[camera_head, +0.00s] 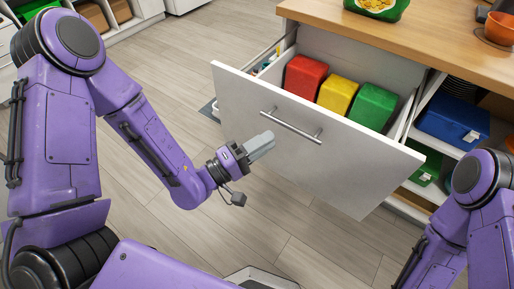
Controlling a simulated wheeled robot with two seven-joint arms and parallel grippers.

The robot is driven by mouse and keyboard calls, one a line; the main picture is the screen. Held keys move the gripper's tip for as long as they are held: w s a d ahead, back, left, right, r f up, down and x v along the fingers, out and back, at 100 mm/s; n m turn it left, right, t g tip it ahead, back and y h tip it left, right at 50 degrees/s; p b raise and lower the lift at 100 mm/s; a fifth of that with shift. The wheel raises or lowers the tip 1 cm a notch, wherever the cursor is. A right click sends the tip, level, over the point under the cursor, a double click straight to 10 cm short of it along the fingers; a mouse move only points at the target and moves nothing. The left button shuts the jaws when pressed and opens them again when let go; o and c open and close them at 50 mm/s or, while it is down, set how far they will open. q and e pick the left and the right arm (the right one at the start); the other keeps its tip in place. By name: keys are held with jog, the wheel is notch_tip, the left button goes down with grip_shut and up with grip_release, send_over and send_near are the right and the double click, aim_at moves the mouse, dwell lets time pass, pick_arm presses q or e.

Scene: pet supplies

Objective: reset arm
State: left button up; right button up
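My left arm comes in from the left, and its grey gripper (262,145) is in front of the open drawer, close to the left end of the drawer handle (291,127). I cannot tell whether the gripper touches the drawer front. Its fingers look close together and hold nothing that I can see. My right arm shows at the right edge, but its gripper is out of view. The white drawer (350,180) is pulled out and holds a red box (305,76), a yellow box (338,94) and a green box (372,106) in a row.
A wooden counter (420,40) stands above the drawer, with a green bag (377,8) and an orange bowl (499,28) on it. Shelves at right hold a blue case (453,122) and a green case (427,166).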

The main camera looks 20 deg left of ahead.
pick_arm(q)
jog(key=v, duration=0.3)
jog(key=shift+d+p, duration=0.1)
jog(key=shift+p, duration=0.25)
jog(key=a+f+m+g+y+p, duration=0.1)
jog(key=a+f+g+y, duration=0.1)
jog(key=a+f+y, duration=0.4)
jog(key=a+f+g+y+p, duration=0.1)
jog(key=f+g+y, duration=0.15)
jog(key=f, duration=0.45)
jog(key=s+a+f+g+y+p, duration=0.2)
jog(key=s+a+f+g+y, duration=0.1)
jog(key=s, duration=0.6)
jog(key=s+a+f+m+g+y+p, duration=0.1)
jog(key=s+a+f+g+y, duration=0.3)
jog(key=s, duration=0.5)
notch_tip(320, 180, down, 2)
jog(key=a+g+p, duration=0.1)
jog(key=a, duration=0.1)
jog(key=shift+s+a+m+p, duration=0.2)
jog(key=shift+a+m+p, duration=0.05)
jog(key=shift+m+p, duration=0.05)
